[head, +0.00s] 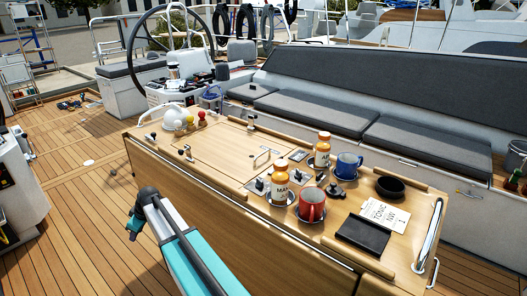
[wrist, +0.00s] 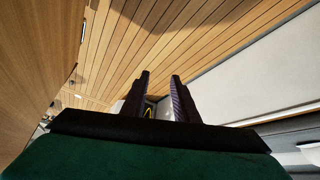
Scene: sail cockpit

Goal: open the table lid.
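The table lid (head: 215,143) is a pale wooden panel in the left half of the tabletop in the head view. It lies flat and closed, flush with the wood around it. A small metal handle (head: 262,158) stands near its right edge. A small fitting (head: 187,152) sits by its near edge. My teal arm rises at the bottom of the head view, but my gripper cannot be made out there. In the wrist view my gripper (wrist: 160,76) has two dark fingers apart with nothing between them. It points at the deck planks, with no lid in sight.
Right of the lid stand orange bottles (head: 279,188), a red mug (head: 312,205), a blue mug (head: 348,166) and a black bowl (head: 390,187). White, yellow and red round things (head: 201,117) stand at the left end. A cushioned bench (head: 330,110) runs behind. The deck (head: 75,215) at left is mostly clear.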

